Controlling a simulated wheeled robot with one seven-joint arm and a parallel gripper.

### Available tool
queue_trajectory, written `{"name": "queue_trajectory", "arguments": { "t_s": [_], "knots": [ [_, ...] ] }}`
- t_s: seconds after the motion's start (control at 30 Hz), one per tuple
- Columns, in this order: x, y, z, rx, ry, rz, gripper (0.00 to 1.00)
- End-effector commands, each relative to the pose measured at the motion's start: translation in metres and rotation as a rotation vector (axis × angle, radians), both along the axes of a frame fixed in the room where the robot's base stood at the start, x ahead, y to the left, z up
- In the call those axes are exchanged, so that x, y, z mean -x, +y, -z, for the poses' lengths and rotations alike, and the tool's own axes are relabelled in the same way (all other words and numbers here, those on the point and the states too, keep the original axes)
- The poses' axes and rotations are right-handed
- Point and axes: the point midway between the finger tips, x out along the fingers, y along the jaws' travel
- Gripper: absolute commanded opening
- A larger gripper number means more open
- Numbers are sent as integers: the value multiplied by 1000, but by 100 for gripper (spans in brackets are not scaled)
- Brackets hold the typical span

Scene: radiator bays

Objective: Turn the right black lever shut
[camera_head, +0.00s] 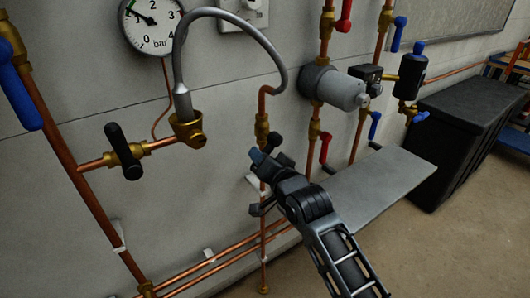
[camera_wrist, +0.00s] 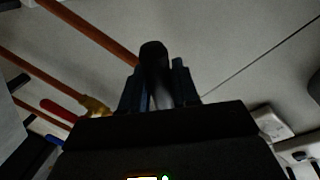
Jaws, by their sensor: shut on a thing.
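The right black lever (camera_head: 274,139) is on the brass valve (camera_head: 262,130) of the middle pipe, below the grey curved hose. Only its end shows in the head view; my gripper hides the rest. My gripper (camera_head: 267,156) is shut on this lever. In the wrist view the black lever (camera_wrist: 155,70) stands between the two fingers of my gripper (camera_wrist: 157,88), its rounded end sticking out beyond them. The left black lever (camera_head: 123,151) is on another brass valve at left, roughly upright across its side pipe, with my gripper well clear of it.
A pressure gauge (camera_head: 152,22) and the grey hose (camera_head: 232,15) are above. A grey cylinder (camera_head: 335,88) and a red lever (camera_head: 325,147) are to the right of my gripper. A grey shelf (camera_head: 375,185) lies beside my arm. A black box (camera_head: 470,125) stands farther right.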

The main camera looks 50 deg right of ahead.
Motion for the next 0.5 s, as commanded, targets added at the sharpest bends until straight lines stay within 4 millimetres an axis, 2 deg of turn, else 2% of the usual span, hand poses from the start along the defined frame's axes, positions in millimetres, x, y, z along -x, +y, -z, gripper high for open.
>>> {"name": "queue_trajectory", "arguments": {
  "t_s": [0.03,0.5],
  "knots": [
    [0,2,-6,-45,-11,1,0],
    [-3,12,-29,-465,-132,1,0]
  ]
}}
